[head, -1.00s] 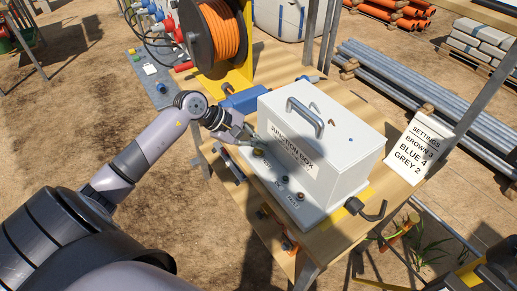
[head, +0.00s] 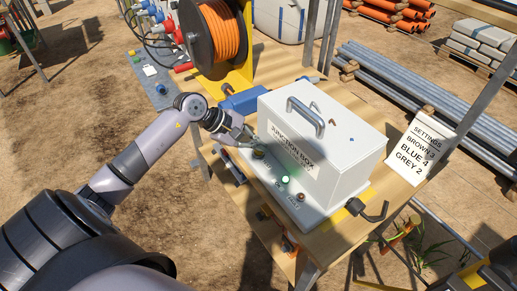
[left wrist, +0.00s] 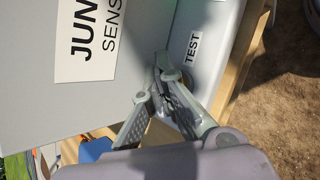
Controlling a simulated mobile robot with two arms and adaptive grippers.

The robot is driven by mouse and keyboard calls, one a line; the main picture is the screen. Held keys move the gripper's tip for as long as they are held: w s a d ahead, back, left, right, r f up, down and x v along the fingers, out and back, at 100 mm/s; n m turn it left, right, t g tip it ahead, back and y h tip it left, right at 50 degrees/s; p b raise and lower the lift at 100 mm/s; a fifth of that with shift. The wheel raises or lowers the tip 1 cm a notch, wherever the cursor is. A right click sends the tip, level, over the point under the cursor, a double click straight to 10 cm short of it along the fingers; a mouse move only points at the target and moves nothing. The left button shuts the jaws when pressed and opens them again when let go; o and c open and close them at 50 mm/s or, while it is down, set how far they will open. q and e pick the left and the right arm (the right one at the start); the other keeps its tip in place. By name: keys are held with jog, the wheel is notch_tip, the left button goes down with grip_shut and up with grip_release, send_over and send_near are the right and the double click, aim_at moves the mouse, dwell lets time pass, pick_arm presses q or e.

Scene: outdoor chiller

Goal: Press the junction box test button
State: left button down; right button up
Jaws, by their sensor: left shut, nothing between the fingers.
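The white junction box (head: 320,145) stands on a wooden bench, with a low front ledge carrying a row of fittings. A small green lamp (head: 285,180) on this ledge is lit. My left gripper (head: 250,137) is shut and empty, its tips low over the ledge's left end, close to a dark yellowish fitting (head: 258,153). In the left wrist view the shut fingertips (left wrist: 162,66) are beside the TEST label (left wrist: 192,48). The button itself is hidden behind the fingers there, so contact cannot be told. My right gripper is not in view.
A settings card (head: 416,148) stands right of the box. A black hooked handle (head: 372,210) sticks out at its front right. An orange cable reel (head: 220,30) and a blue case (head: 243,101) are behind. Pipes (head: 420,85) lie on the ground at the right.

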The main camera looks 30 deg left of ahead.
pick_arm(q)
jog(key=shift+r, duration=0.85)
jog(key=shift+r, duration=0.1)
jog(key=shift+r+p, duration=1.1)
jog(key=shift+r, duration=1.35)
